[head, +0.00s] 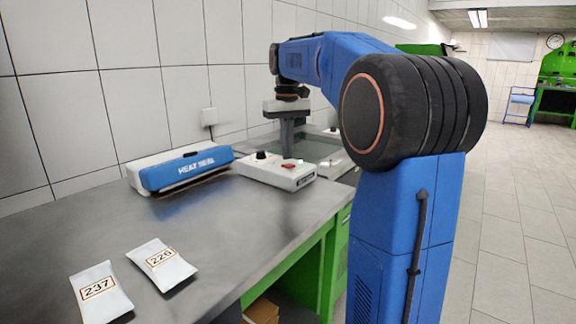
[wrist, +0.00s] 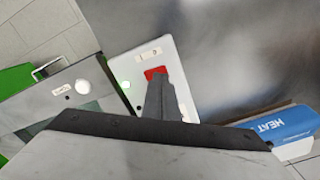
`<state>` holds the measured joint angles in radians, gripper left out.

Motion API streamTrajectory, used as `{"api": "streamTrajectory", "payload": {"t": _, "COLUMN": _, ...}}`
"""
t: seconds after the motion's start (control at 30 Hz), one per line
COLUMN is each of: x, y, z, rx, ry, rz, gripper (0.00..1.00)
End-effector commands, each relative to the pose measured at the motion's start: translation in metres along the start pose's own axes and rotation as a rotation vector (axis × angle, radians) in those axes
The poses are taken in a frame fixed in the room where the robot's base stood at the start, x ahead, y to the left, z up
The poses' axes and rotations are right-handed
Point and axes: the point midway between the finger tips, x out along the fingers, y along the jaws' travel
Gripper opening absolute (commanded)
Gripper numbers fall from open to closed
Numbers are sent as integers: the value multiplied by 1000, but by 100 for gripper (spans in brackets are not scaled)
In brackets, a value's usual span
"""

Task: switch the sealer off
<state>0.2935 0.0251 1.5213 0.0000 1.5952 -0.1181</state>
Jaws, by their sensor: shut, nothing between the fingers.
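The heat sealer (head: 185,170), a blue and white bar unit lettered HEAT SEAL, sits on the bench against the wall. It also shows at the right edge of the wrist view (wrist: 285,125). The white control box (head: 262,174) to its right carries a black knob (head: 261,155) and a red switch (head: 288,166). In the wrist view the red switch (wrist: 155,71) shows just beyond my fingertips on the box (wrist: 180,60). My gripper (head: 287,155) is shut and empty, pointing down over the switch. I cannot tell whether the tips touch it. The fingers hide part of the box.
Two white pouches, labelled 237 (head: 98,291) and 226 (head: 161,263), lie on the front of the grey bench (head: 235,225). A metal-framed device (wrist: 75,90) stands close beside the control box. The bench middle is clear.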

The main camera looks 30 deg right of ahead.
Motion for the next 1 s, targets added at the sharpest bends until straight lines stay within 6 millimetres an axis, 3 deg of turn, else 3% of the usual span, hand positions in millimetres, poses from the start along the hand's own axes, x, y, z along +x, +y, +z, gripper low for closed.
{"api": "streamTrajectory", "payload": {"t": 1.0, "x": 6, "y": 0, "z": 0, "rx": 0, "ry": 0, "rz": 0, "gripper": 0}}
